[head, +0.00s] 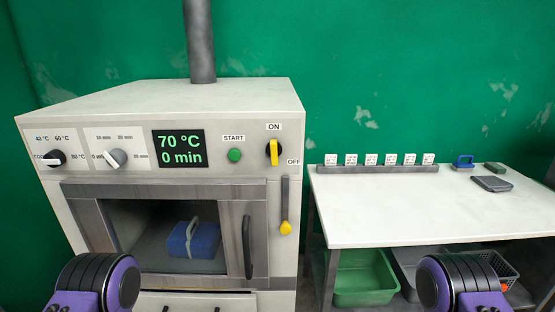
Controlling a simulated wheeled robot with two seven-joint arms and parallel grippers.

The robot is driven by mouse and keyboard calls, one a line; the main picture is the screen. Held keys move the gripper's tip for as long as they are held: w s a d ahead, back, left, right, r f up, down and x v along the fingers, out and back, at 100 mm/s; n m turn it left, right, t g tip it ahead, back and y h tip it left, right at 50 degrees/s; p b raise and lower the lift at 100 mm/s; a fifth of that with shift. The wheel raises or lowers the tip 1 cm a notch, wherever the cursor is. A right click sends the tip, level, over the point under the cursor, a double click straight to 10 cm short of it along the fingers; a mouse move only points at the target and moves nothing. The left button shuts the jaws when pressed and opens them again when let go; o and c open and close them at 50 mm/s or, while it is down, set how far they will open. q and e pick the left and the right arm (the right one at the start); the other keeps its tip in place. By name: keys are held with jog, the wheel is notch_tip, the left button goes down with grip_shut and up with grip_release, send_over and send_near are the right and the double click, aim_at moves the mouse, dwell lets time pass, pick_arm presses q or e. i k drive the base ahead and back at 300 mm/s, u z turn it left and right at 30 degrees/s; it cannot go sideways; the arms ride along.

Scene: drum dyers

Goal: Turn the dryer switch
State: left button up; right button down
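The dryer (170,180) is a white cabinet on the left of the head view. Its yellow rotary switch (273,152) sits at the upper right of the front panel, upright, with ON above it and OFF to its lower right. Left of it are a green START button (235,155) and a display (179,149) reading 70 °C and 0 min. A temperature knob (52,158) and a timer knob (116,158) are at the panel's left. Purple and black parts of my arms show at the bottom edge, apart from the switch. Neither gripper's fingers are in view.
A blue object with a grey handle (194,240) lies inside the dryer chamber. A yellow-tipped lever (285,227) hangs below the switch. The white table (420,205) on the right bears small cards and tools at its back; a green bin (365,278) stands beneath.

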aim_at(274, 148)
jog(key=z, duration=1.35)
jog(key=i, duration=0.8)
jog(key=u, duration=2)
